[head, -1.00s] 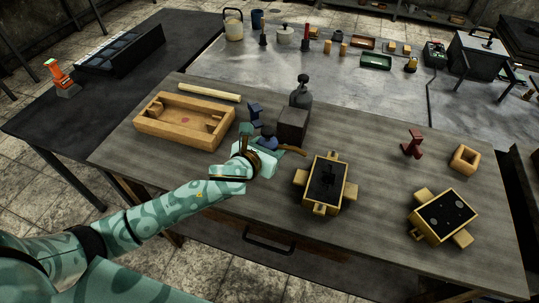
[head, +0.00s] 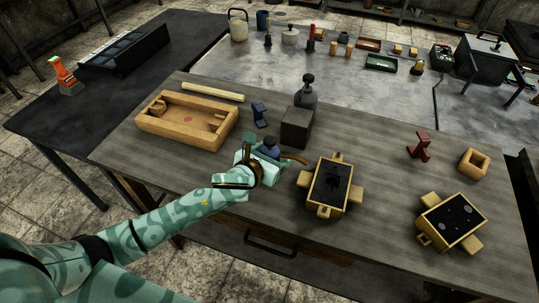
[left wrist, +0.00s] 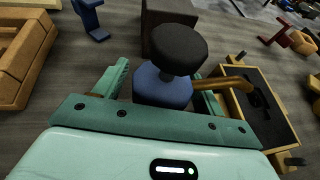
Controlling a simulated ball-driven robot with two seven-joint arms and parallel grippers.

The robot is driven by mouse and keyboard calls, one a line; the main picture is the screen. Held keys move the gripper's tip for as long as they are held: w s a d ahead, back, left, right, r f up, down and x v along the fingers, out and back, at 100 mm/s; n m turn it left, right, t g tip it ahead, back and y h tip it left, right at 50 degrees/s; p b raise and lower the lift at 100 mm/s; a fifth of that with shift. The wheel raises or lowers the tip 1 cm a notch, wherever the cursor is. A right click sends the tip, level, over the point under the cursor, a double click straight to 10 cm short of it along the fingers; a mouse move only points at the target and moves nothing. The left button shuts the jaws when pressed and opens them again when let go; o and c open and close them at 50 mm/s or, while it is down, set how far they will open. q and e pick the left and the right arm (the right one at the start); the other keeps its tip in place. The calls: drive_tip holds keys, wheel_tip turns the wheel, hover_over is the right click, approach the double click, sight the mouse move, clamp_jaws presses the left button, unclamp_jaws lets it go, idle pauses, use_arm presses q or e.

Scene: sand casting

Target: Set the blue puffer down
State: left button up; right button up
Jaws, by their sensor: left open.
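The blue puffer (head: 268,148), a blue body with a dark round top, is upright near the front middle of the wooden table, left of the black-filled frame. In the left wrist view the puffer (left wrist: 163,88) stands between my left gripper's fingers. My left gripper (head: 262,156) is open around it, with green fingers (left wrist: 165,92) on either side. The puffer's underside is hidden, so I cannot tell for certain that it touches the table. My right gripper is not in view.
A dark block (head: 297,128) and a grey bottle (head: 307,90) stand behind the puffer. A blue stand (head: 260,115) and a wooden box (head: 150,128) are behind-left. The black-filled frame (head: 346,190) is close on the right.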

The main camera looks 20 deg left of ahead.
use_arm(q)
drive_tip(key=p+v, duration=0.3)
drive_tip(key=v, duration=0.9)
drive_tip(key=shift+r, duration=0.1)
idle(0.9)
